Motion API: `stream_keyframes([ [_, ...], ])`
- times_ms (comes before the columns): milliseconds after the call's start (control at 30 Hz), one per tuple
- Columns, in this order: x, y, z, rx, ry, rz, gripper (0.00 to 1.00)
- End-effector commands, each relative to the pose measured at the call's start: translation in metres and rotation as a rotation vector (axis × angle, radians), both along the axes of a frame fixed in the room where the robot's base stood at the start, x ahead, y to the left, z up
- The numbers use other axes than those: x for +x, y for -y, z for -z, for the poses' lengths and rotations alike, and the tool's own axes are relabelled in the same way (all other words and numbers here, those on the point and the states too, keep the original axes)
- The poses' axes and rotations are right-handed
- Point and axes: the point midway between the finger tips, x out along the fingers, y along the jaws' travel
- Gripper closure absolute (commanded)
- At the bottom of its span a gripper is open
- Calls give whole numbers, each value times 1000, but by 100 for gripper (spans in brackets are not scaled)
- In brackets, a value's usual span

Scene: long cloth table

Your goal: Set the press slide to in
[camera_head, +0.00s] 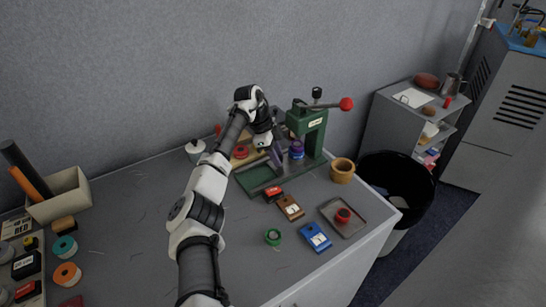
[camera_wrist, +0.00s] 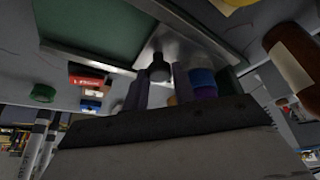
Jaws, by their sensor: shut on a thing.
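The green press (camera_head: 308,130) stands on its green base with a red-ball lever pointing right. In the wrist view, a bright metal slide (camera_wrist: 185,45) with a dark knob (camera_wrist: 158,68) lies beside the green base plate (camera_wrist: 100,22). My gripper (camera_head: 276,158) is low at the left of the press column. In the wrist view my gripper (camera_wrist: 158,88) has its fingers on both sides of the dark knob and is shut on it. A blue and purple round piece (camera_head: 296,150) sits at the press, right of my fingers. My arm and gripper hide the slide in the head view.
A red box (camera_head: 273,194), a brown box (camera_head: 290,207), a blue box (camera_head: 315,236) and a green ring (camera_head: 273,237) lie in front. A wooden cup (camera_head: 342,170) and a grey tray (camera_head: 330,209) are at right.

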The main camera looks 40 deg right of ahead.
Motion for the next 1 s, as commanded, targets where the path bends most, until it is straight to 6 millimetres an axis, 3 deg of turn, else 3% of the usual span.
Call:
stream_keyframes([
  [100, 2, 3, -5, -14, 11, -3, 100],
  [133, 2, 3, -5, -14, 11, -3, 72],
  [300, 1, 3, -4, -11, 8, -1, 52],
  [667, 2, 1, -7, -9, 5, -1, 52],
  [767, 6, -3, -19, -8, 6, -1, 52],
  [1000, 22, -16, -69, -10, 8, -1, 52],
])
